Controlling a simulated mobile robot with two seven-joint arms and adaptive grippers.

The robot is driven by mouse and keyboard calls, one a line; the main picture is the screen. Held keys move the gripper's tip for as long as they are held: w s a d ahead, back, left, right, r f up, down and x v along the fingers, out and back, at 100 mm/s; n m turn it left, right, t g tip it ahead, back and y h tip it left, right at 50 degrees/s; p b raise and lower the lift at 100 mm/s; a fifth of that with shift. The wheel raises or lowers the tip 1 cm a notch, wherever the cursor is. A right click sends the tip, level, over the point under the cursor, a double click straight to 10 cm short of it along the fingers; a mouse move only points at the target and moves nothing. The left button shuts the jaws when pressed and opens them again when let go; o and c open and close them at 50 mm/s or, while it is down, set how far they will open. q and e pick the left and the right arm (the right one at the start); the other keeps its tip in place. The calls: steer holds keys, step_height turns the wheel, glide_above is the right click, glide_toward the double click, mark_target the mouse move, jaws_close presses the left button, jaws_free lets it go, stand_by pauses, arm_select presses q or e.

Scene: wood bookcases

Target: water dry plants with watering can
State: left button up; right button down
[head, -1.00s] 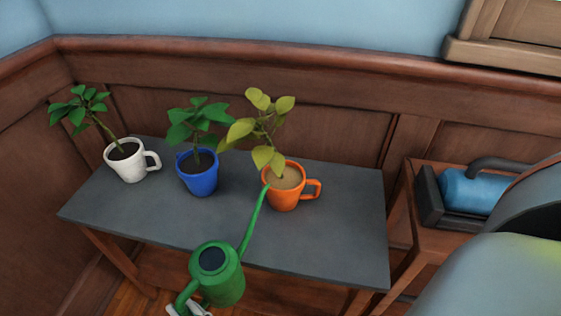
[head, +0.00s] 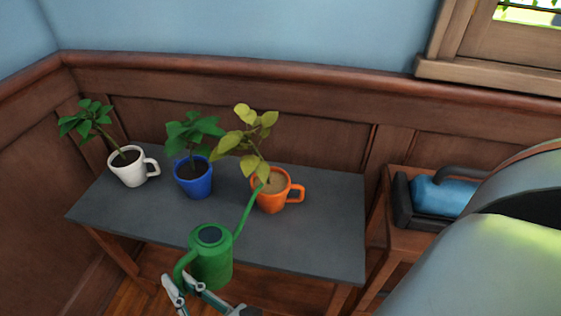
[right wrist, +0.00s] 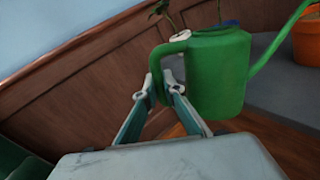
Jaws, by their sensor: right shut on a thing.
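My right gripper (right wrist: 166,88) is shut on the handle of the green watering can (head: 211,258), which is held at the front edge of the grey table. The can is about upright, and its spout tip is at the orange mug's rim. The orange mug (head: 273,200) holds a plant with yellow-green leaves (head: 243,140) and pale tan soil. The blue mug (head: 194,182) and the white mug (head: 130,170) hold plants with green leaves and dark soil. In the right wrist view the can (right wrist: 219,72) fills the middle. My left gripper is not in view.
The grey table (head: 320,235) stands against a wood-panelled wall. A wooden side stand (head: 400,240) to its right carries a blue object (head: 440,196) in a dark tray. My own arm covers the right side of the head view.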

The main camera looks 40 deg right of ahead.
steer(key=shift+s+f+b, duration=0.2)
steer(key=shift+f+b, duration=0.05)
steer(key=shift+b, duration=0.05)
steer(key=shift+w, duration=0.1)
steer(key=shift+w+r+p, duration=0.25)
steer(key=shift+r+p, duration=0.15)
steer(key=shift+r, duration=0.25)
steer(key=shift+s+d+f, duration=0.1)
steer(key=shift+s+f, duration=0.15)
steer(key=shift+w+r, duration=0.1)
steer(key=shift+r, duration=0.1)
steer(key=shift+d+r, duration=0.1)
steer(key=shift+r, duration=0.1)
